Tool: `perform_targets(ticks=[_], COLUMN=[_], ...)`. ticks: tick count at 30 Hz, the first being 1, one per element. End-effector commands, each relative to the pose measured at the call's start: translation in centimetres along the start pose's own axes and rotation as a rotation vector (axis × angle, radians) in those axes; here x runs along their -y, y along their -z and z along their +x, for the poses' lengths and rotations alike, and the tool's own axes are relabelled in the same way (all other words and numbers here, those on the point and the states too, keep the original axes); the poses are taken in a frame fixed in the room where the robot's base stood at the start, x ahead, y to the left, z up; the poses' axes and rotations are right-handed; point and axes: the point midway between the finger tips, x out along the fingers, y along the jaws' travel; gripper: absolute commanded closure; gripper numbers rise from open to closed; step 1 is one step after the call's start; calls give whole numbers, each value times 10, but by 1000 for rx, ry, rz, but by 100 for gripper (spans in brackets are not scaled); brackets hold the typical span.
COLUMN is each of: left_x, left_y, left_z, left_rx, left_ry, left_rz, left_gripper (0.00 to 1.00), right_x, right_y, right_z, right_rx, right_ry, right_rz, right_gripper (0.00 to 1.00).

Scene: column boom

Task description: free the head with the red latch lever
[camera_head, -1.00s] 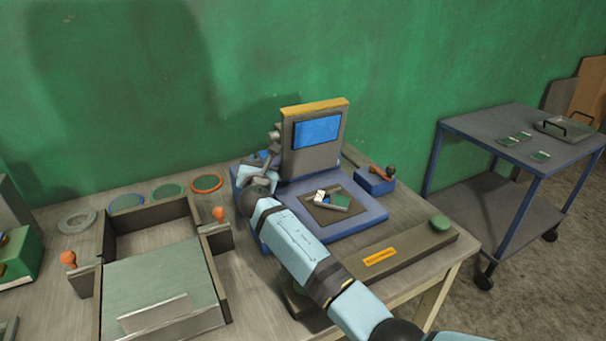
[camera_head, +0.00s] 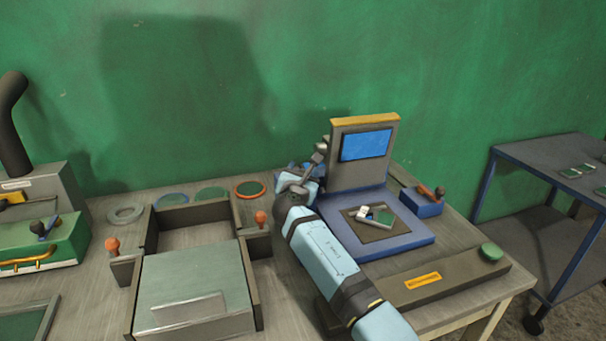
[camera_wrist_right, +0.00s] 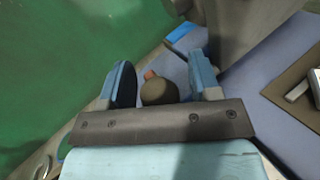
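My right gripper (camera_head: 302,178) is at the left side of the machine with the upright grey head (camera_head: 352,181) and its blue screen. In the right wrist view its fingers (camera_wrist_right: 160,82) are apart, one on each side of a dark round knob (camera_wrist_right: 158,92). A small red-orange part shows behind the knob; the rest of that lever is hidden. I see a gap beside the knob, so the gripper is not closed on it. Another lever, orange-red with a dark knob (camera_head: 440,191), stands on a blue block right of the machine. My left gripper is out of view.
The blue base (camera_head: 415,240) carries a dark plate with small parts. A grey bar with a green button (camera_head: 491,252) lies in front. A tray with orange knobs (camera_head: 260,218) stands left. A green box (camera_head: 70,240) is at far left, a trolley (camera_head: 550,150) at right.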

Motion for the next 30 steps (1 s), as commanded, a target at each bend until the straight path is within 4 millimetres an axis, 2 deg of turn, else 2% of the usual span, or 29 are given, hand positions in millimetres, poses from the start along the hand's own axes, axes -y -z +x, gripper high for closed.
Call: perform_targets(ticks=[8,11,14,24,30], left_x=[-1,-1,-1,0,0], left_y=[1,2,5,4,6], left_z=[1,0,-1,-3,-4], left_rx=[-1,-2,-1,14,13], left_ry=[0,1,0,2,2], left_rz=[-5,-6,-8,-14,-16], left_gripper=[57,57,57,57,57], right_x=[0,0,0,0,0], right_y=[0,-1,0,0,0], right_z=[-1,-7,-22,-99,-129], right_rx=[0,0,-1,-2,-1], right_ry=[0,-1,-2,-1,-1], right_rz=[1,2,3,2,2], right_gripper=[44,44,44,44,44])
